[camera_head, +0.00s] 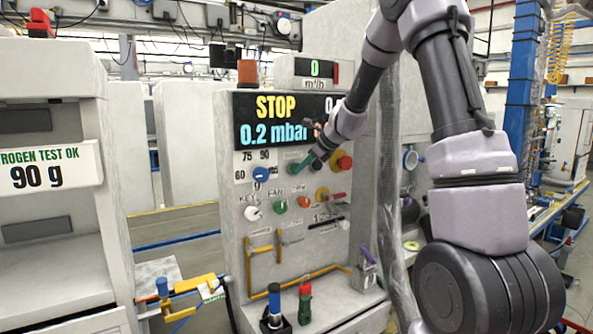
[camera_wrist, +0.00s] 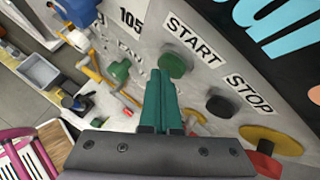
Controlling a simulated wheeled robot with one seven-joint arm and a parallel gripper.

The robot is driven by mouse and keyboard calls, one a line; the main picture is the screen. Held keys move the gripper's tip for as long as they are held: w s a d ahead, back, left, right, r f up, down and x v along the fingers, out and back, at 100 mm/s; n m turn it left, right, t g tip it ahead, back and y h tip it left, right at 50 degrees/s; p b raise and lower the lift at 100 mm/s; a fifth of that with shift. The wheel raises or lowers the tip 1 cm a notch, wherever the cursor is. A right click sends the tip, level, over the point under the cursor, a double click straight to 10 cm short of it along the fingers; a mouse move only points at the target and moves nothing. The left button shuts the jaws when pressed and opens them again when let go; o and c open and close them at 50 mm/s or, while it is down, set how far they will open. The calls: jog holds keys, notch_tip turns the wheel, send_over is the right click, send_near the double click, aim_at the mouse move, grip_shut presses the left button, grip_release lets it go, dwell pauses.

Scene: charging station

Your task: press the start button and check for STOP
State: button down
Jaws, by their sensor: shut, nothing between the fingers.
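The charging station panel (camera_head: 233,225) faces me, with a screen (camera_head: 247,108) that reads "STOP" in yellow and "0.2 mbar" in blue, partly covered by my arm. My gripper (camera_head: 296,166) is at the panel below the screen, its teal fingers shut and empty. In the wrist view the shut fingertips (camera_wrist: 160,78) point at the round green button (camera_wrist: 175,64) beside the START label (camera_wrist: 194,40). They look very close to it; I cannot tell whether they touch. A black button (camera_wrist: 220,105) sits beside the STOP label (camera_wrist: 250,93).
A red knob on a yellow base (camera_head: 343,162) is right of my gripper. A cabinet labelled "90 g" (camera_head: 50,170) stands at the left.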

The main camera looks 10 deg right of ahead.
jog(key=shift+s+d, duration=0.25)
jog(key=shift+s, duration=0.4)
jog(key=s, duration=0.1)
jog(key=s+d, duration=0.1)
jog(key=s, duration=0.1)
jog(key=s+d, duration=0.1)
jog(key=shift+s, duration=0.3)
jog(key=shift+r, duration=0.15)
dwell(0.3)
jog(key=s+r+n, duration=1)
jog(key=s, duration=0.5)
jog(key=s+d+r+n+h, duration=0.1)
jog(key=s+d+n+h, duration=0.1)
jog(key=s+n, duration=0.3)
jog(key=s+d+n+h, duration=0.2)
jog(key=s+n, duration=0.3)
jog(key=s, duration=0.6)
jog(key=shift+s+d+r, duration=0.15)
jog(key=shift+d+r, duration=0.2)
jog(key=shift+d, duration=0.05)
